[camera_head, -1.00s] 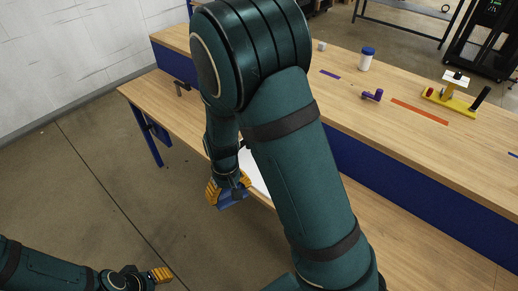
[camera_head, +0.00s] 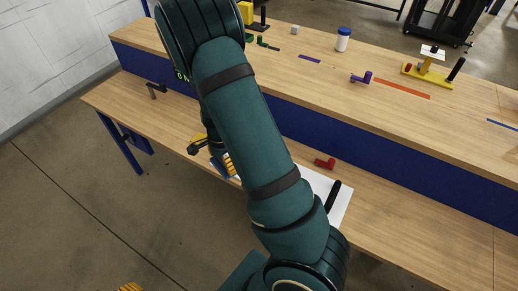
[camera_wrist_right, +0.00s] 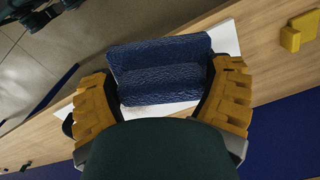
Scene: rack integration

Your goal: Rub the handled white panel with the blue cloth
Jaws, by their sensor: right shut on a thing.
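The blue cloth (camera_wrist_right: 160,72) is folded between the yellow fingers of my right gripper (camera_wrist_right: 165,100), which is shut on it. In the head view the right gripper (camera_head: 215,154) is partly behind my arm, with a bit of blue cloth (camera_head: 217,168) below it. The white panel (camera_head: 342,207) lies on the front bench, with a black handle (camera_head: 333,196) near its right end; my arm hides its middle. In the wrist view the cloth overlaps the panel (camera_wrist_right: 224,38); contact is unclear. Only the fingertips of my left gripper (camera_head: 130,287) show at the bottom edge.
A red part (camera_head: 325,162) lies just behind the panel. A black clamp-like part (camera_head: 155,89) stands at the bench's left. The raised back shelf holds a white bottle with blue lid (camera_head: 342,39), a purple part (camera_head: 361,78) and a yellow fixture (camera_head: 428,72).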

